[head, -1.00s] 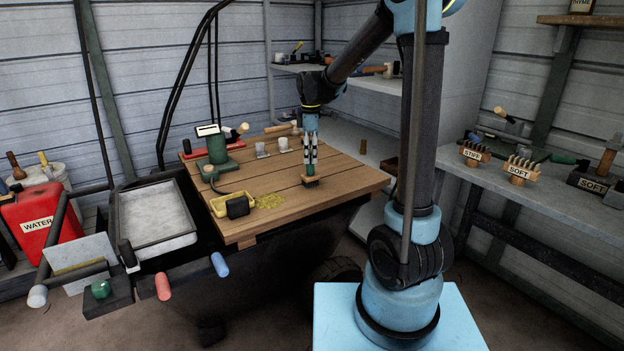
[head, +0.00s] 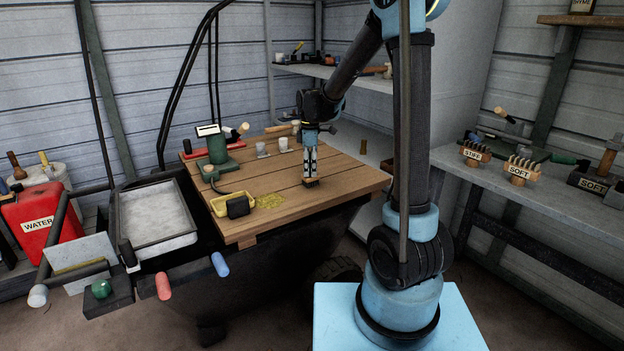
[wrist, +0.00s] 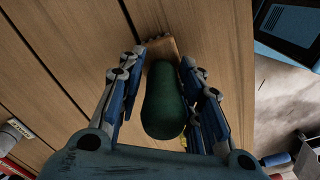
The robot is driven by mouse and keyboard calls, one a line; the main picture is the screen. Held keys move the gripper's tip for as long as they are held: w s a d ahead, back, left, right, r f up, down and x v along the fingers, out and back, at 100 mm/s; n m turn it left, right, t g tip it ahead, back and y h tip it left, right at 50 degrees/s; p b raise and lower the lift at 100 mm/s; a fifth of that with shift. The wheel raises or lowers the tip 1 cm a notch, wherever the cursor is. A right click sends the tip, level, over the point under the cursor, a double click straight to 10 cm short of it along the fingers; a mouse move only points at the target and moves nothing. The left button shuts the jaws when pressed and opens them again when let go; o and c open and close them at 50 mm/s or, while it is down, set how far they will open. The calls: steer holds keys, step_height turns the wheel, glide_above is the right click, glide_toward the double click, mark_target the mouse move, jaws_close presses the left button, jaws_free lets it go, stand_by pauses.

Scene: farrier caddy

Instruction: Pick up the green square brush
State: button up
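The green brush stands on the wooden table top (head: 345,187), with a thick green handle (wrist: 165,103) and a wooden block base (wrist: 161,47) in the wrist view. My gripper (head: 311,178) points down over it near the table's right side. In the wrist view its fingers (wrist: 163,92) stand on both sides of the handle. A narrow gap shows at the left finger; the right finger is very close to the handle or touching it. In the head view the fingers hide most of the brush; only a dark bit of its base shows.
A yellow tray with a dark block (head: 238,207) lies to the left on the table. A green device (head: 217,150) and small metal cups (head: 283,145) stand farther back. Brushes marked STIFF (head: 474,153) and SOFT (head: 521,170) are on the right shelf.

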mark_target(310, 152)
jaws_close()
step_height(310, 152, up, 10)
stand_by(0.6)
steer(key=shift+c, duration=0.2)
jaws_free()
jaws_close()
